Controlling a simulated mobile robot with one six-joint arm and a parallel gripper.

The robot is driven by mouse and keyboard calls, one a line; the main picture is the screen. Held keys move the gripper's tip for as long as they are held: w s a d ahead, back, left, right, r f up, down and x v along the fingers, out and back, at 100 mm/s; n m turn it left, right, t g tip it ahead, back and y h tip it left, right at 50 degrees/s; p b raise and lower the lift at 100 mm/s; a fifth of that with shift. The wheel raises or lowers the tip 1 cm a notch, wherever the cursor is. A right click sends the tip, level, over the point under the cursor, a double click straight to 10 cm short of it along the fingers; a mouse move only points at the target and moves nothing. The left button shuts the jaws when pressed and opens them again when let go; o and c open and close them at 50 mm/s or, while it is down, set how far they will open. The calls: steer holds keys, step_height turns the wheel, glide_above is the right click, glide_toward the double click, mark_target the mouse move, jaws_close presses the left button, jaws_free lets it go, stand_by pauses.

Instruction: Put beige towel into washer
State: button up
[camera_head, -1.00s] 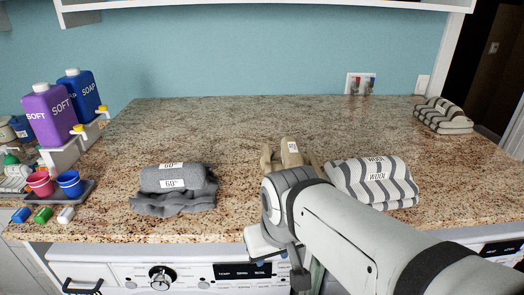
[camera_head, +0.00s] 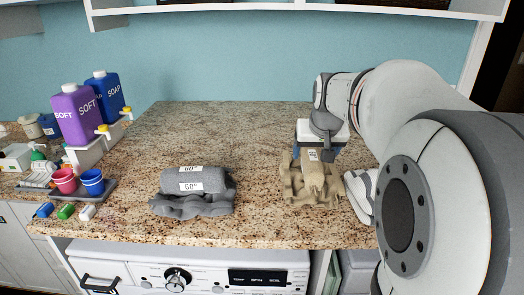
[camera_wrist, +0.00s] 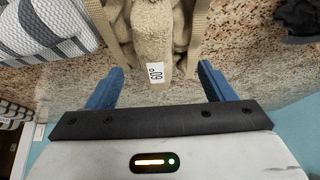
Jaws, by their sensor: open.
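The beige towel (camera_head: 314,183) lies folded and rumpled on the granite counter, with a white 60° tag, right of the dark grey towel. My gripper (camera_head: 318,150) is over its far edge. In the wrist view my open gripper (camera_wrist: 160,85) has its blue fingers apart, one on each side of the beige towel's (camera_wrist: 153,40) tagged end; I cannot tell whether they touch it. A white washer (camera_head: 195,268) stands under the counter, with its control panel and knob showing; its door is out of view.
A dark grey 60° towel (camera_head: 190,188) lies on the counter (camera_head: 225,130). A striped towel (camera_head: 360,192) is partly hidden by my arm. Purple (camera_head: 78,115) and blue (camera_head: 107,95) bottles and two cups stand at the left. The back of the counter is clear.

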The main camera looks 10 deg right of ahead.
mark_target(313, 156)
steer(key=shift+w+d, duration=0.95)
steer(key=shift+d, duration=0.05)
steer(key=x, duration=0.2)
steer(key=p+x, duration=0.1)
steer(key=x, duration=0.1)
steer(key=p+x, duration=0.1)
steer(key=x, duration=0.1)
steer(key=shift+w+a+f, duration=0.1)
steer(key=shift+w+a, duration=0.2)
steer(key=shift+w+f, duration=0.2)
steer(key=shift+f, duration=0.2)
steer(key=shift+f, duration=0.25)
jaws_close()
